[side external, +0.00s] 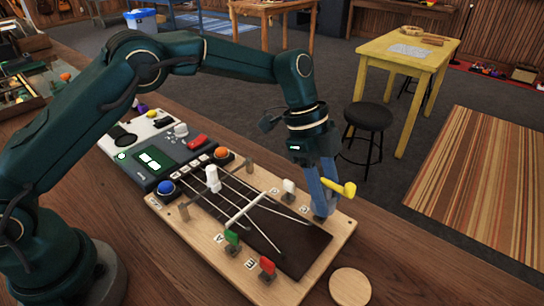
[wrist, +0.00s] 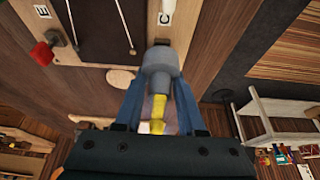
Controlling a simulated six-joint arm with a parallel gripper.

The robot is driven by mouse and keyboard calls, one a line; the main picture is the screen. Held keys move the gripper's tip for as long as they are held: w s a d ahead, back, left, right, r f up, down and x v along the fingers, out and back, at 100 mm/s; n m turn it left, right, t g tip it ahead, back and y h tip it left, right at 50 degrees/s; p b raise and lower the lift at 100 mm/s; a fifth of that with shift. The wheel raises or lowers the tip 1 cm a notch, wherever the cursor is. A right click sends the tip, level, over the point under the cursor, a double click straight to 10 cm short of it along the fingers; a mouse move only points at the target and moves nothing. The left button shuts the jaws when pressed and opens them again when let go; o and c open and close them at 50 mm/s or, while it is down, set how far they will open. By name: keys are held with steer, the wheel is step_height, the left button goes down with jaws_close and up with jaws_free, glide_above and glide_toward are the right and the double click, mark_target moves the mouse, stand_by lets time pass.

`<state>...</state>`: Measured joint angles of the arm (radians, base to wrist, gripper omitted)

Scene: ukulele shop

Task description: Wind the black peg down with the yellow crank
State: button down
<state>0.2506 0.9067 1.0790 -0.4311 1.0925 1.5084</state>
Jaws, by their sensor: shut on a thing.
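My gripper (side external: 322,198) is shut on the yellow crank (side external: 340,187) at the right end of the light wooden board (side external: 215,258). In the wrist view, the blue fingers (wrist: 160,98) sit on either side of the crank's grey socket (wrist: 160,62), with its yellow part (wrist: 158,112) between them. The socket points at the board's edge near the label C. A small dark piece (wrist: 160,42), perhaps the black peg, shows just past the socket's end. I cannot tell whether the socket is seated on it. In the side view the fingers hide this spot.
The board also carries a red peg (side external: 267,265), a green peg (side external: 232,239), a white peg (side external: 288,187), and several strings. A wooden disc (side external: 350,287) lies in front.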

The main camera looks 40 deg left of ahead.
steer(key=shift+f, duration=0.2)
stand_by(0.4)
steer(key=shift+m+g, duration=0.6)
steer(key=shift+m, duration=0.9)
steer(key=shift+c, duration=2.1)
jaws_free()
steer(key=c, duration=0.3)
steer(key=shift+c, duration=0.2)
